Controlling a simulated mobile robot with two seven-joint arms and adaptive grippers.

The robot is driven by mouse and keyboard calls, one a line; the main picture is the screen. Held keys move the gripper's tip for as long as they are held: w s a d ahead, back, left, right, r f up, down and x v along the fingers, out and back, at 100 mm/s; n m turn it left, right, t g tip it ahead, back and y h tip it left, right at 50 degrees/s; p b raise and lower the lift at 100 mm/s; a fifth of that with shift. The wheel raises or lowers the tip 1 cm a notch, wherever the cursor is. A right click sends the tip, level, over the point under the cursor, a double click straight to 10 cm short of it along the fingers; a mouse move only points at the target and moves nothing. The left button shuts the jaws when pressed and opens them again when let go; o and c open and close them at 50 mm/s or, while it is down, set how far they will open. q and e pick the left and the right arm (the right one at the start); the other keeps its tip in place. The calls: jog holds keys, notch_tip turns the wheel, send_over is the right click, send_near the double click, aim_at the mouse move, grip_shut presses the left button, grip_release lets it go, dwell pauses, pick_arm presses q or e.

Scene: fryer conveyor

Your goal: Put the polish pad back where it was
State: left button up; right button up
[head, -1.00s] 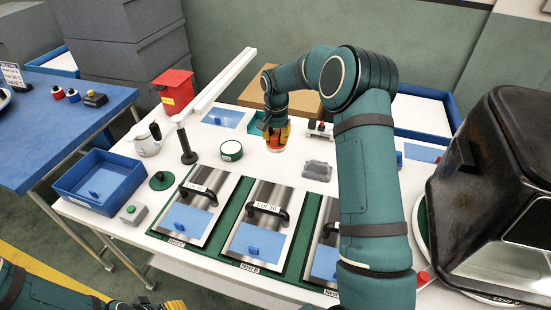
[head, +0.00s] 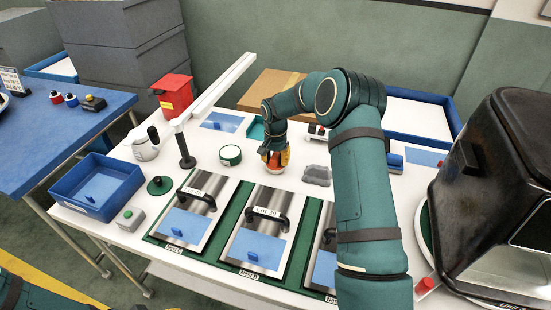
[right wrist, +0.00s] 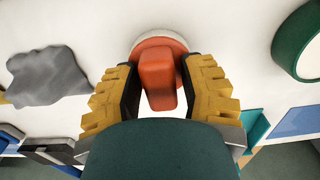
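The polish pad, with an orange block handle (right wrist: 158,75) and a round white base, is between the fingers of my right gripper (right wrist: 158,85) in the right wrist view. Whether the pad touches the table is hard to tell. My left gripper is out of frame; only its arm shows at the bottom left.
A green-rimmed round tub (head: 230,155) stands left of the pad and a crumpled grey cloth (head: 317,175) lies right of it. Steel-lidded nests (head: 262,225) fill the front. A white bar on a post (head: 186,150) rises at left. A large dark fryer unit (head: 490,200) stands at right.

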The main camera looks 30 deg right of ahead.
aim_at(275, 156)
jog(key=shift+r, duration=0.1)
notch_tip(275, 156, up, 12)
jog(key=p, duration=0.2)
dwell(0.5)
jog(key=shift+r, duration=0.1)
dwell(0.3)
